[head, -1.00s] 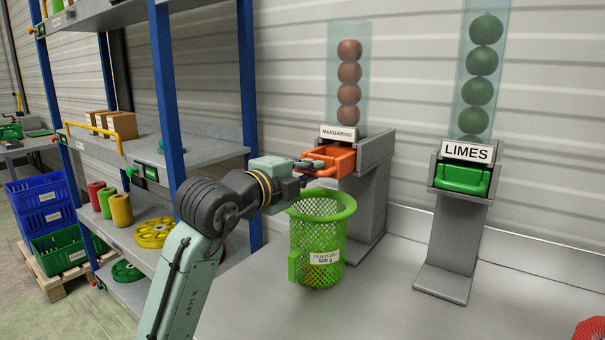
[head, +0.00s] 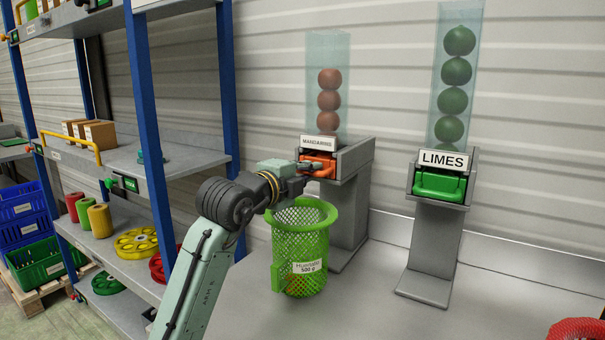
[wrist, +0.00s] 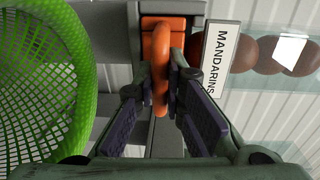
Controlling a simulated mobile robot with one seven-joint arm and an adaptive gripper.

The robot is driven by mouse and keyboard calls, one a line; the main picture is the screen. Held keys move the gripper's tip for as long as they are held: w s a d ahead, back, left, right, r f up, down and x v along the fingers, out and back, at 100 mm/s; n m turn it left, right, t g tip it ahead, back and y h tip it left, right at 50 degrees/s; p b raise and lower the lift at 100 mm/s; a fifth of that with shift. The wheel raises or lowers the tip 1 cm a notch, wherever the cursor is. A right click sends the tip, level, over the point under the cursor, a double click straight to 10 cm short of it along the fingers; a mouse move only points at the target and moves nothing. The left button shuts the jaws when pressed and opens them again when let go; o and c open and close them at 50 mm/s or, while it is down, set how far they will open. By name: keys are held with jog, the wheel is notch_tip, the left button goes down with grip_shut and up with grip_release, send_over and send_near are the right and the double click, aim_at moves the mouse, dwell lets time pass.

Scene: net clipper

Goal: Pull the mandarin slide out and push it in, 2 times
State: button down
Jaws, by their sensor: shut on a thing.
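The orange mandarin slide (head: 322,160) sits in its grey dispenser under the MANDARINS label and looks pushed in. My gripper (head: 308,168) is in front of it, at the dispenser's front. In the wrist view the fingers are closed on the slide's orange handle (wrist: 161,75), one on each side. The fingers partly hide the slide in the head view.
A green mesh basket (head: 302,250) stands just below and in front of the slide, close under my gripper. A lime dispenser with a green slide (head: 440,185) stands to the right. A shelf with blue posts (head: 147,90) is on the left. The bench is clear between dispensers.

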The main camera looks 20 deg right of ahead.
jog(key=shift+a, duration=0.2)
dwell(0.4)
jog(key=b+v, duration=0.2)
jog(key=v, duration=0.8)
jog(key=shift+f+b, duration=0.25)
jog(key=shift+b, duration=0.05)
dwell(0.3)
jog(key=shift+s+a, duration=0.1)
dwell(0.4)
jog(key=shift+r+p+x, duration=0.15)
jog(key=shift+p+x, duration=0.25)
jog(key=shift+x, duration=2.15)
jog(key=shift+r+p+x, duration=0.2)
jog(key=shift+p+x, duration=0.2)
jog(key=shift+x, duration=2.2)
jog(key=c, duration=1.8)
grip_release()
jog(key=shift+a, duration=0.1)
jog(key=shift+o, duration=1)
